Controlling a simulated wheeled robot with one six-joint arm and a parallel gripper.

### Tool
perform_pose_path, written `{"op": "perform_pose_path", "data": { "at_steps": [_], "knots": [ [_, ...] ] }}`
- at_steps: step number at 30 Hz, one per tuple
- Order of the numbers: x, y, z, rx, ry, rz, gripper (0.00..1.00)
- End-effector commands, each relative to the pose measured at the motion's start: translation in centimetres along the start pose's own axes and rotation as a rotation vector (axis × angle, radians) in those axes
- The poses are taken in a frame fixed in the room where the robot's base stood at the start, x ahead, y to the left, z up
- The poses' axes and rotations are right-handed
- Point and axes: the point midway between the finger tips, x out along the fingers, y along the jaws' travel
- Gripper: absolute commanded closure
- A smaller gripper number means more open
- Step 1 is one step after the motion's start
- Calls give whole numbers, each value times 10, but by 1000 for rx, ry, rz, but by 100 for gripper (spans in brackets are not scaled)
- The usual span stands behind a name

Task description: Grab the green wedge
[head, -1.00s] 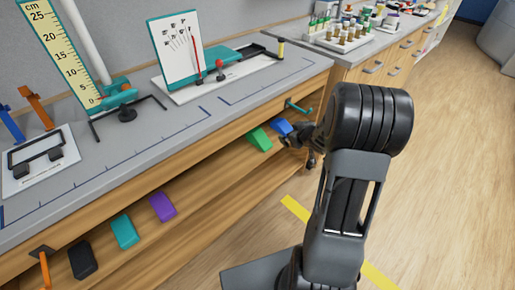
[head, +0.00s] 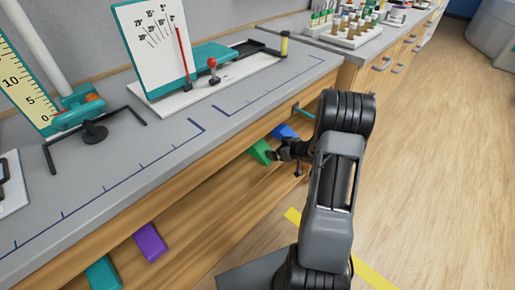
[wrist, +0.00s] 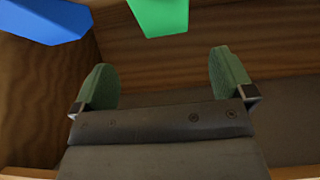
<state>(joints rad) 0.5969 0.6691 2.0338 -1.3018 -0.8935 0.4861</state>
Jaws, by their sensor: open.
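The green wedge (head: 261,151) lies on the wooden shelf under the counter, just left of the blue block. In the wrist view the green wedge (wrist: 160,14) shows at the top middle, cut off by the frame edge. My gripper (wrist: 161,80) is open and empty, with its two green-padded fingers apart. The wedge lies beyond the fingertips, roughly in line with the gap between them, and apart from them. In the head view my gripper (head: 277,154) is close to the wedge, with its fingers small and partly hidden.
A blue block (head: 284,132) sits right beside the wedge; it also shows in the wrist view (wrist: 45,20). Purple (head: 150,243) and teal (head: 103,273) blocks lie further left on the shelf. The counter (head: 165,135) overhangs the shelf. A wooden side wall stands close by in the wrist view.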

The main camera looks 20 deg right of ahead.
Motion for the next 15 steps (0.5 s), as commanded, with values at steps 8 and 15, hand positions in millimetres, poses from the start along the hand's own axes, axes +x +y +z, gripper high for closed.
{"op": "perform_pose_path", "data": {
  "at_steps": [8, 15],
  "knots": [
    [45, -2, 1, -2, 0, -4, 0],
    [57, -1, 1, -1, 0, 0, 0]
  ]
}}
